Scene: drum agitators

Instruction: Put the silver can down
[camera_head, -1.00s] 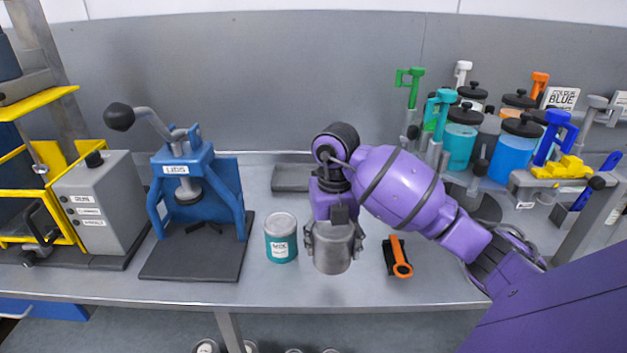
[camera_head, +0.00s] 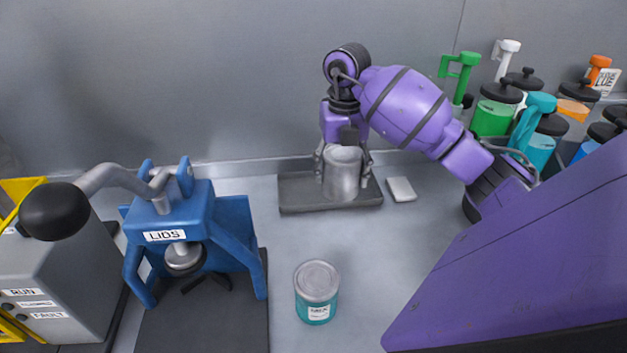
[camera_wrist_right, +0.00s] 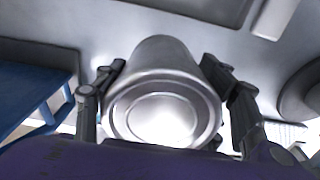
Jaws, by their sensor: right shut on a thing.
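The silver can (camera_head: 342,180) is a plain metal cylinder, upright in my right gripper (camera_head: 343,163). The fingers close on it from both sides. In the head view it overlaps the dark grey tray (camera_head: 299,197) at the back of the bench; I cannot tell whether its base touches the tray. In the right wrist view the can (camera_wrist_right: 162,100) fills the middle, one round end facing the camera, with a finger on each side. The tray (camera_wrist_right: 190,8) shows at that view's top edge. My left gripper is out of view.
A teal can with a silver lid (camera_head: 317,290) stands nearer on the bench. The blue LIDS press (camera_head: 195,240) is at the left. A small pale block (camera_head: 401,189) lies right of the tray. Colour jars and pumps (camera_head: 495,108) stand at the right.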

